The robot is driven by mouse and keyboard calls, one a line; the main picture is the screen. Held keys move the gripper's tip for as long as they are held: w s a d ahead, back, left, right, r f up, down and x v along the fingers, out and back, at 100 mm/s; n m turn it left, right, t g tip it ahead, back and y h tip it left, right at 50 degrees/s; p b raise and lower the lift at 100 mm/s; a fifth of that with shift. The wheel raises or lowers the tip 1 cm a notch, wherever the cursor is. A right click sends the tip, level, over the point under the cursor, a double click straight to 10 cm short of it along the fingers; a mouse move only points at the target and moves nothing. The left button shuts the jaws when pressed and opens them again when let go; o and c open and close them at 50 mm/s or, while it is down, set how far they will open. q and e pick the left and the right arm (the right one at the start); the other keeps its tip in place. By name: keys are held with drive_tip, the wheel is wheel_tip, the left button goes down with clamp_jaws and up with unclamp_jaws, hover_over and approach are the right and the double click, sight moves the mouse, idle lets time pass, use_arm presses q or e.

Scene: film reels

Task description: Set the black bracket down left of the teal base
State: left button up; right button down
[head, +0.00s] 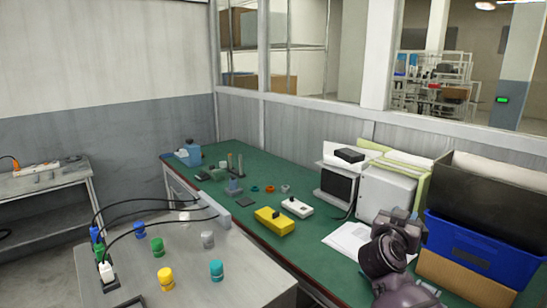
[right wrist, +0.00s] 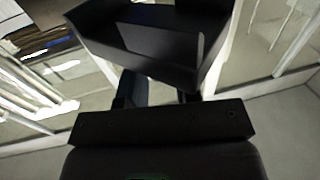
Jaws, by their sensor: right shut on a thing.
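The black bracket (right wrist: 150,35) fills the upper middle of the right wrist view, a dark piece with a flat floor and raised walls. My right gripper (right wrist: 160,92) is shut on its near side, and the bracket is up in the air with windows and pale wall behind it. In the head view my right gripper (head: 408,218) is at the lower right, above the green bench, and I cannot clearly pick out the bracket there. A teal round piece (head: 216,271), which I take as the teal base, stands on the grey table, far left of the gripper. My left gripper is not in view.
The grey table (head: 235,290) also holds blue, green, yellow and white round pieces and black cables. On the green bench (head: 225,220) are a yellow box (head: 275,221), a white device (head: 385,195) and papers.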

drive_tip(key=s+a+f+n+t+y, duration=0.35)
drive_tip(key=s+a+n+y, duration=0.25)
drive_tip(key=s+a+y, duration=0.35)
drive_tip(key=s+f+n+y, duration=0.2)
drive_tip(key=s+f, duration=0.4)
drive_tip(key=f, duration=0.1)
drive_tip(key=shift+s+f, duration=0.25)
drive_tip(key=shift+s, duration=0.1)
drive_tip(key=shift+a+t, duration=0.1)
drive_tip(key=shift+t, duration=0.15)
idle(0.4)
